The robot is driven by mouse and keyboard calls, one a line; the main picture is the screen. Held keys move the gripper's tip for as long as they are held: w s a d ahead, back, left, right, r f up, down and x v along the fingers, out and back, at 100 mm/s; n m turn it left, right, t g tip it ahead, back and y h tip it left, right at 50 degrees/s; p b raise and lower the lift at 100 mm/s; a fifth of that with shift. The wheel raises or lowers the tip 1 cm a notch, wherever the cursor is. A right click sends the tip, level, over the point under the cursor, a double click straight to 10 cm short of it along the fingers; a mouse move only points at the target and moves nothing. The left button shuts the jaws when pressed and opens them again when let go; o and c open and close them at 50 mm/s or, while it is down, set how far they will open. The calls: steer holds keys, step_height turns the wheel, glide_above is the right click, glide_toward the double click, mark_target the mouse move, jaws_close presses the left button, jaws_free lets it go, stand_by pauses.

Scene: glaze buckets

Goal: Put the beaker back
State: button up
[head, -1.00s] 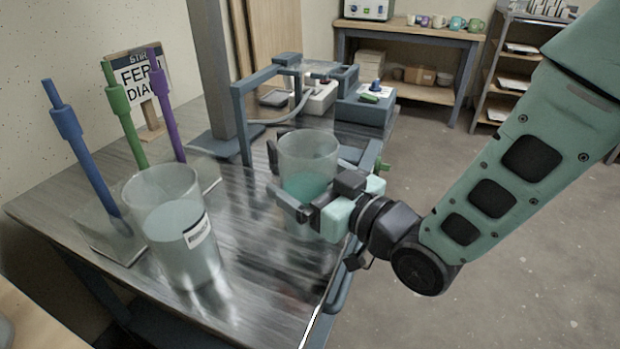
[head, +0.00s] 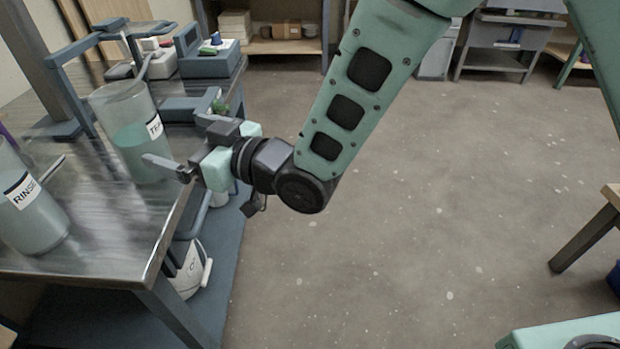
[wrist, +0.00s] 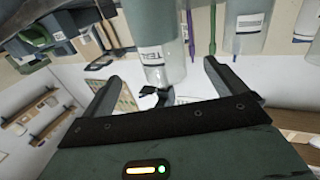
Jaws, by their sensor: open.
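A clear beaker (head: 133,138) with teal liquid and a white label starting "TE" stands upright on the metal table (head: 110,225), near its right edge. It also shows upside down in the wrist view (wrist: 158,28), ahead of and between my fingers. My gripper (head: 176,140) is open and empty, at the right of the beaker by the table edge. In the wrist view my two fingers (wrist: 160,82) are spread wide with nothing held between them. Whether a fingertip still touches the beaker I cannot tell.
A larger clear container labelled "RINSE" (head: 32,208) stands at the table's left. A blue-grey frame (head: 105,35) and a blue-grey box (head: 208,58) are behind the beaker. The floor (head: 400,220) on the right is clear.

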steer(key=s+d+f+m+g+h, duration=0.1)
steer(key=s+d+f+g+h, duration=0.15)
steer(key=d+h, duration=0.4)
steer(key=s+d+f+m+g+h, duration=0.1)
steer(key=s+d+m+h, duration=0.15)
steer(key=d, duration=0.65)
steer(key=s+d+m+g+h, duration=0.1)
steer(key=s+d+g+h, duration=0.3)
steer(key=s+d, duration=1)
steer(key=shift+s+d+f+g+h, duration=0.15)
steer(key=shift+s+d+g+h, duration=0.2)
steer(key=shift+h, duration=0.85)
steer(key=shift+m, duration=0.25)
step_height(320, 180, up, 26)
steer(key=p, duration=2.6)
